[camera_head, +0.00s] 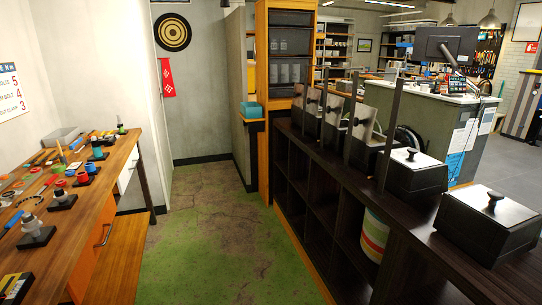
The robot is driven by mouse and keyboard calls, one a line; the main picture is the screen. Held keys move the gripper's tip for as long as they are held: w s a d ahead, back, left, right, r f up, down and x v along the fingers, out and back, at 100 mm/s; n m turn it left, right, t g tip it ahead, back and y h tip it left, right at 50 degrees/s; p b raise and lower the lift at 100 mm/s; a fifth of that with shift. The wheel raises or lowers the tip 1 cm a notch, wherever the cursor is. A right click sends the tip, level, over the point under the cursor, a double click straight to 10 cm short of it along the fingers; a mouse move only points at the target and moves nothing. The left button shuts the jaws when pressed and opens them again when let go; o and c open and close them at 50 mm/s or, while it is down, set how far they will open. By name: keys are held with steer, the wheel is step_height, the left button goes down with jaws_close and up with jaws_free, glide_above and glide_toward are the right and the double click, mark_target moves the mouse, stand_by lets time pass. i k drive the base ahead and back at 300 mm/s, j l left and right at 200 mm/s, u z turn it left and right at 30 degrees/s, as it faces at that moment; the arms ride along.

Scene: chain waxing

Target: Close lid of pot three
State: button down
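Several dark box-shaped pots stand in a row on a dark bench (445,240) at the right. The nearest pot (485,236) has its grey lid (492,208) shut, with a black knob on top. The second pot (414,182) from the near end also has its light lid (418,158) shut. The third pot from the near end has its lid (362,122) raised upright. Behind it, more lids (333,108) stand upright. No number shows on the pots, so I cannot tell which is pot three. My gripper is not in view.
A wooden workbench (105,185) with small tools and parts runs along the left. The green, worn floor (210,235) between the benches is clear. Thin dark posts (391,115) rise beside the pots. A striped bucket (375,235) sits in the bench shelf.

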mark_target(334, 106)
steer(key=i+j+z, duration=0.1)
steer(key=i, duration=0.35)
steer(key=i+j+z, duration=0.1)
steer(key=i, duration=0.3)
steer(key=i+j+z, duration=0.1)
steer(key=i+j, duration=0.2)
steer(key=i+j+z, duration=0.1)
steer(key=i, duration=0.45)
steer(key=j, duration=0.1)
